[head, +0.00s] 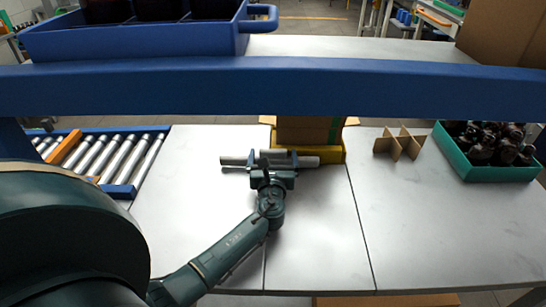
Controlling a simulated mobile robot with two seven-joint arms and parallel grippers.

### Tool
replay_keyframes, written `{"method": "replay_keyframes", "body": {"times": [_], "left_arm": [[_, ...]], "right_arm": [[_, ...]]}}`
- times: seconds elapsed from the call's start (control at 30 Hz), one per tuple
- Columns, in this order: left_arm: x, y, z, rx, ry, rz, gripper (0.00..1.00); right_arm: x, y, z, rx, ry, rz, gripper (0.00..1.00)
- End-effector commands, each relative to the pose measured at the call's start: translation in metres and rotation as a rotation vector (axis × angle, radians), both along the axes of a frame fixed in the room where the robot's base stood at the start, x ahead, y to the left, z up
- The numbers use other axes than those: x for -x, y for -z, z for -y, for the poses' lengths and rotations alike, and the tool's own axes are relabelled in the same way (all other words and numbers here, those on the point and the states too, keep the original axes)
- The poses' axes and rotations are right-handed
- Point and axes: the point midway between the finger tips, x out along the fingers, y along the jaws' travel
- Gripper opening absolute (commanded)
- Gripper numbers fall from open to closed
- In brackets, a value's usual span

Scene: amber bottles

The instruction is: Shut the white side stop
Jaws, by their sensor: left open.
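A pale grey-white round bar (305,161) lies crosswise in front of a yellow fixture (334,149); it looks like the white side stop, but I cannot be sure. My left gripper (270,160) is open at the middle of this bar and hides that part of it. Whether its fingers touch the bar I cannot tell. A brown cardboard box (310,130) stands in the yellow fixture, its top hidden by the blue beam. My right gripper is not in view.
A blue beam (270,88) crosses the view above the table (200,200). A roller conveyor (130,155) is at left. A cardboard divider (402,146) and a green crate (470,166) of amber bottles are at right. The front right tabletop is clear.

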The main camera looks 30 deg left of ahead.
Motion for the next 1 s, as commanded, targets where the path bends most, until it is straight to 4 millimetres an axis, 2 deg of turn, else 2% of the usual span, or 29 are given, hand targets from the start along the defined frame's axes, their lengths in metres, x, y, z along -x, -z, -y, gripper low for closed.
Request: {"method": "replay_keyframes", "body": {"times": [0.17,0.9,1.0], "left_arm": [[0.0002,-0.0001,-0.0001,0.000,0.000,0.000,0.94],[0.0005,0.0001,0.0002,-0.001,0.000,-0.001,0.33],[0.0002,0.0002,0.0002,-0.001,0.001,-0.001,0.32]], "right_arm": [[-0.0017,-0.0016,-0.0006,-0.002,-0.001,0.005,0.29],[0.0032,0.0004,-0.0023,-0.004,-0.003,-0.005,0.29],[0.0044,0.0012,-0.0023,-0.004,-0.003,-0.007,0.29]]}}
